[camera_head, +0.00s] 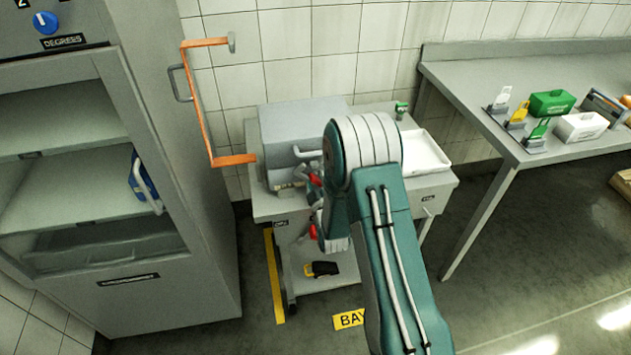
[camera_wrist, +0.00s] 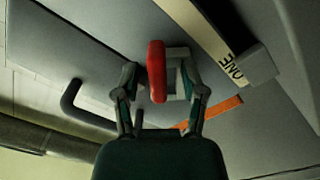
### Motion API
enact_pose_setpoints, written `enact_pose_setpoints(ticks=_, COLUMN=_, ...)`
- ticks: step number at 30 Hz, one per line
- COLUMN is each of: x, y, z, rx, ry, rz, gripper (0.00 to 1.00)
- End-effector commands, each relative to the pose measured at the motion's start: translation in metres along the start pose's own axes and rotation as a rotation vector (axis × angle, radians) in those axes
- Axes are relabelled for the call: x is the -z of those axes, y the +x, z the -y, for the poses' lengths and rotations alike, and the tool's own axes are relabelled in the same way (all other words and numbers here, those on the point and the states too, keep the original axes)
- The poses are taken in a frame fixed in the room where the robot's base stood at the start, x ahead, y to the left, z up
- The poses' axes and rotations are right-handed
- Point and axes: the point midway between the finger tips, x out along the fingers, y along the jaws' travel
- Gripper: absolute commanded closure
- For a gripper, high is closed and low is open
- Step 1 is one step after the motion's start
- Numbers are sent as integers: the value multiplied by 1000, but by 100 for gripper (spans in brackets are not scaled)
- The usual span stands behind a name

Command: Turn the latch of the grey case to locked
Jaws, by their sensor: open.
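The grey case (camera_head: 300,122) sits on a grey cart against the tiled wall, with a handle (camera_head: 306,153) on its front. My arm hides its right part. My gripper (camera_head: 316,200) is in front of the case, partly hidden behind my arm, with red bits showing near it. In the wrist view my gripper (camera_wrist: 160,88) is open, its two fingers spread on either side of a red piece (camera_wrist: 157,72), which looks like the latch lever. It lies between the fingertips; whether either finger touches it I cannot tell. The latch's locked or unlocked position is not readable.
The cart (camera_head: 262,206) carries a white tray (camera_head: 425,152). A tall grey cabinet (camera_head: 205,245) stands left, with an orange bracket (camera_head: 201,100) beside the case. A side table (camera_head: 520,60) at right holds several coloured items. A dark bent handle (camera_wrist: 72,100) is near my gripper.

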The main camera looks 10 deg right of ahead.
Motion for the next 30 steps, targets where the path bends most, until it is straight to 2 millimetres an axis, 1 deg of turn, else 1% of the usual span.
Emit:
enact_pose_setpoints(ticks=4, x=0, y=0, z=0, rx=0, ry=0, rz=0, gripper=46)
enact_pose_setpoints(ticks=5, x=0, y=0, z=0, rx=0, ry=0, rz=0, gripper=59)
enact_pose_setpoints(ticks=6, x=0, y=0, z=0, rx=0, ry=0, rz=0, gripper=77)
enact_pose_setpoints(ticks=7, x=0, y=0, z=0, rx=0, ry=0, rz=0, gripper=90)
enact_pose_setpoints(ticks=8, x=0, y=0, z=0, rx=0, ry=0, rz=0, gripper=100)
enact_pose_setpoints(ticks=20, x=0, y=0, z=1, rx=3, ry=19, rz=0, gripper=100)
enact_pose_setpoints(ticks=26, x=0, y=0, z=1, rx=4, ry=104, rz=1, gripper=100)
enact_pose_setpoints(ticks=30, x=-1, y=0, z=1, rx=5, ry=205, rz=1, gripper=100)
